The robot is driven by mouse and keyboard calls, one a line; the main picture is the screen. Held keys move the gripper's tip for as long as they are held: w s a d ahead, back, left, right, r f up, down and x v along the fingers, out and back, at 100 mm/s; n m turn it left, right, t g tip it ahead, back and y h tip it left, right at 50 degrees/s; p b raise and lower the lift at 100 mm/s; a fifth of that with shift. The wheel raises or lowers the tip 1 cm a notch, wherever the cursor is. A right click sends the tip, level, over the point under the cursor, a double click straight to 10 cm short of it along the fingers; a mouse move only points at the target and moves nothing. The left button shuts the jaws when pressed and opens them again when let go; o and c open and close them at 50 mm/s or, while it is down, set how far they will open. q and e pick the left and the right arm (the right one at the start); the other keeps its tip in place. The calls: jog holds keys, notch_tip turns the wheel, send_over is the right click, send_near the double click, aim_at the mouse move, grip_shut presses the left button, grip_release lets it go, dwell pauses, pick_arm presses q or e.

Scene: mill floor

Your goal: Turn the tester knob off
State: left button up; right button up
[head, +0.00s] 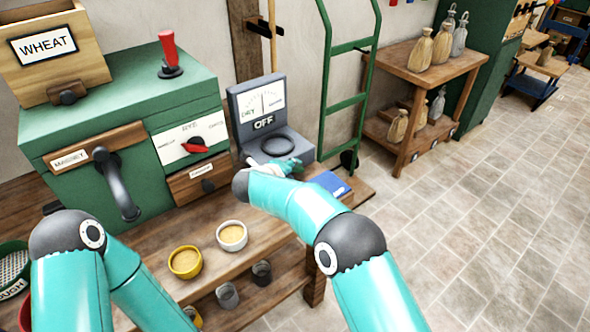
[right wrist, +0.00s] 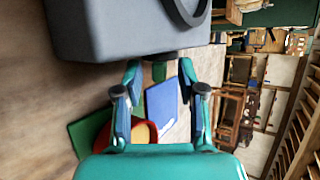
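The tester (head: 268,120) is a grey box on the bench with a dial face, the word OFF below it and a dark ring on its lower top. Its grey body also fills the top of the right wrist view (right wrist: 120,30). My right gripper (head: 288,168) is at the tester's front edge. In the right wrist view its two fingers (right wrist: 160,70) are apart, just below the tester body. A small dark part (right wrist: 165,56), possibly the knob, shows between the fingertips; contact cannot be told. In the head view my right arm hides the knob area. My left gripper is out of view.
A blue booklet (head: 331,183) lies right of my right gripper. A yellow bowl (head: 185,262) and a white bowl (head: 232,236) stand nearer on the bench. A green machine (head: 130,110) with a red-pointer dial is left of the tester.

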jog(key=v, duration=0.7)
jog(key=shift+w, duration=0.1)
